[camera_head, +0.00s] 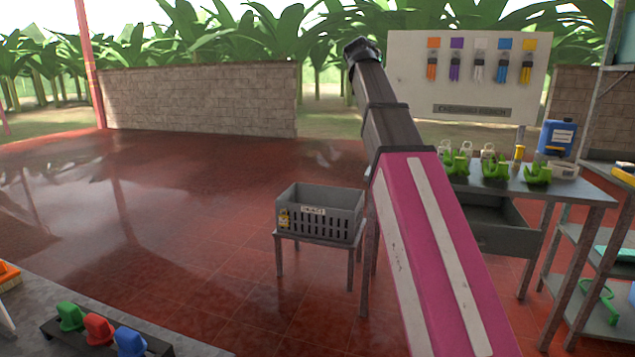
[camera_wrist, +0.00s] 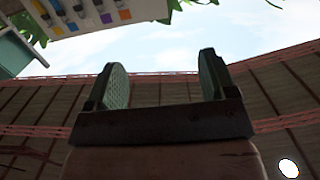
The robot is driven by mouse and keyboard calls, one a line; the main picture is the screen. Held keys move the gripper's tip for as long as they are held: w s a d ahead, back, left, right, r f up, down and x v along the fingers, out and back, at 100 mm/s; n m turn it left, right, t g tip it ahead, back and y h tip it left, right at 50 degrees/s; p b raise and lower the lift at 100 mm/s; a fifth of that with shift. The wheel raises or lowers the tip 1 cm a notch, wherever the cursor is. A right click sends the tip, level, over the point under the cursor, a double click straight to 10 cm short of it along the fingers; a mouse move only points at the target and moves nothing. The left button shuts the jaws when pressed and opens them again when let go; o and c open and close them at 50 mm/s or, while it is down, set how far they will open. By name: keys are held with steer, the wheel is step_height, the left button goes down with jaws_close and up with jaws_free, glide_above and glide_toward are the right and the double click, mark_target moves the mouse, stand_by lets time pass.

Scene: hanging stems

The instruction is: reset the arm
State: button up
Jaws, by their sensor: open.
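My gripper (camera_wrist: 160,88) shows in the wrist view with its two green-lined fingers wide apart and nothing between them. The wrist view looks up past the fingers at sky and a roof. In the head view my arm rises from the lower right, pink with white stripes and then dark. Its far end (camera_head: 362,52) is raised high, left of the white board, and the fingers are too small to make out there. The arm touches nothing that I can see.
A grey crate (camera_head: 334,214) stands on a small table. A work table (camera_head: 560,190) with green items and a blue jug (camera_head: 556,138) is at right, below the white board (camera_head: 468,84). A shelf (camera_head: 600,250) is far right. Open red floor (camera_head: 180,200) lies left.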

steer(key=s+d+f+n+g+y, duration=0.1)
steer(key=s+f+g, duration=0.15)
steer(key=f, duration=1.25)
steer(key=s+d+f+g, duration=0.1)
steer(key=f+g, duration=0.2)
steer(key=f, duration=1.2)
steer(key=s+d+f+n+g+y, duration=0.1)
steer(key=f+g, duration=0.2)
steer(key=f, duration=1.2)
steer(key=s+f+g+y, duration=0.1)
steer(key=s+f+g, duration=0.3)
steer(key=s+f, duration=0.8)
steer(key=s+f+n+g+y, duration=0.1)
steer(key=s+f+g+y, duration=0.1)
steer(key=s+f, duration=1.1)
step_height(320, 180, down, 6)
steer(key=shift+a+r+g, duration=0.1)
steer(key=shift+a+g, duration=0.15)
steer(key=shift+g, duration=0.6)
steer(key=shift+s, duration=0.1)
